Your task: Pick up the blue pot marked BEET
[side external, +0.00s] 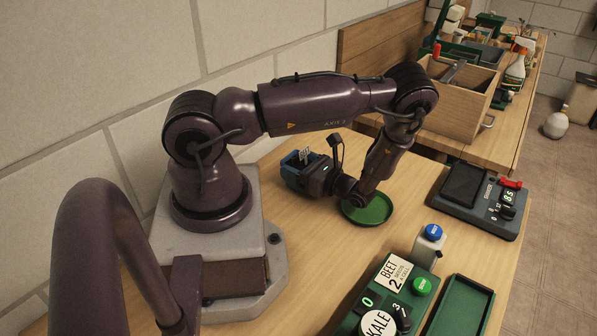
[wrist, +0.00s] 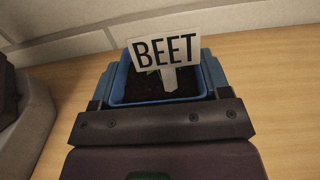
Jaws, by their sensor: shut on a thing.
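The blue pot (wrist: 122,82) holds dark soil, a small green sprout and a white label (wrist: 163,48) reading BEET. My gripper (wrist: 163,82) is shut on this pot, with one finger on each side of it. The pot is upright or nearly so in the wrist view. In the side external view the blue pot (side external: 290,166) is at the end of my gripper (side external: 299,168), near the wall. I cannot tell whether its base touches the table.
A green saucer (side external: 368,210) lies under my wrist. A dark scale (side external: 476,202) stands at the right. In front are a green panel (side external: 350,325) with a BEET 2 card (side external: 393,272), blue and green buttons, and a green tray (side external: 460,308). A wooden crate (side external: 460,105) stands behind.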

